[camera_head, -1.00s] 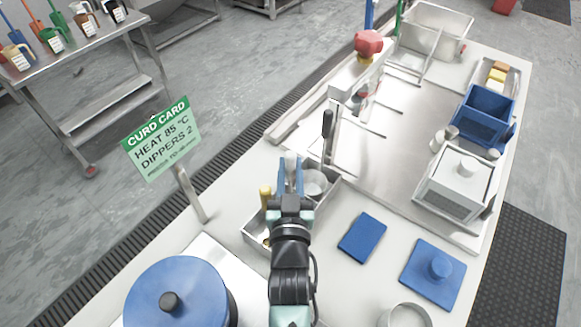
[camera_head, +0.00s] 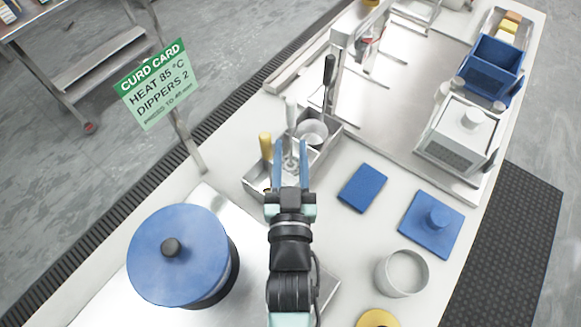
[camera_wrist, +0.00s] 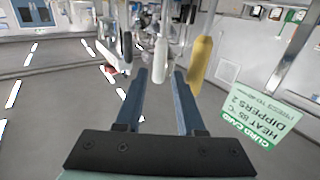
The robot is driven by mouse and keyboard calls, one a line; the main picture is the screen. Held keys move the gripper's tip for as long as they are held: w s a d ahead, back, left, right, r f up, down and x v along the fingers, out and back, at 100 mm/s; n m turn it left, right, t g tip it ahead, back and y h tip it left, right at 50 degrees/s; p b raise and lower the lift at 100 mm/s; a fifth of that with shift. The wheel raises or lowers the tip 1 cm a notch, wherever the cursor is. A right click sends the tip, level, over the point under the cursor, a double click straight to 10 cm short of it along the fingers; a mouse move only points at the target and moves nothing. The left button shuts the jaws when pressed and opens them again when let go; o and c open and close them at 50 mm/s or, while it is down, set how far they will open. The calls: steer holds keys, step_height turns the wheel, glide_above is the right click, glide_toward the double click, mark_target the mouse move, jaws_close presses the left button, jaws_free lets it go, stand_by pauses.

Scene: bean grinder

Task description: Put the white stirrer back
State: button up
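The white stirrer (camera_head: 291,113) stands roughly upright in the metal tray (camera_head: 262,197), with its round foot low in the middle part. It stands between a yellow-handled tool (camera_head: 266,146) on the left and a black-handled tool (camera_head: 328,78) on the right. My gripper (camera_head: 291,147) is open, with its two blue fingers apart on the near side of the white stirrer. In the wrist view, the white handle (camera_wrist: 160,56) shows beyond the gap between the fingertips (camera_wrist: 161,74), apparently touching neither. The tray floor is partly hidden by my gripper.
A blue-lidded pot (camera_head: 180,255) stands at the near left. The curd card sign (camera_head: 158,82) rises on a post left of the tray. A blue board (camera_head: 362,188), a blue lid (camera_head: 433,222) and a white ring-shaped container (camera_head: 402,273) lie to the right.

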steer(key=shift+s, duration=1.75)
steer(key=w+r+t, duration=0.3)
steer(key=r, duration=1.2)
steer(key=w+r+t, duration=0.2)
steer(key=w+r, duration=0.2)
steer(key=r, duration=1)
steer(key=s+r+t, duration=0.2)
steer(key=s+r, duration=0.3)
steer(key=r, duration=0.6)
steer(key=s+r+t, duration=0.2)
steer(key=s+r, duration=0.2)
steer(key=r, duration=0.7)
steer(key=shift+s, duration=0.35)
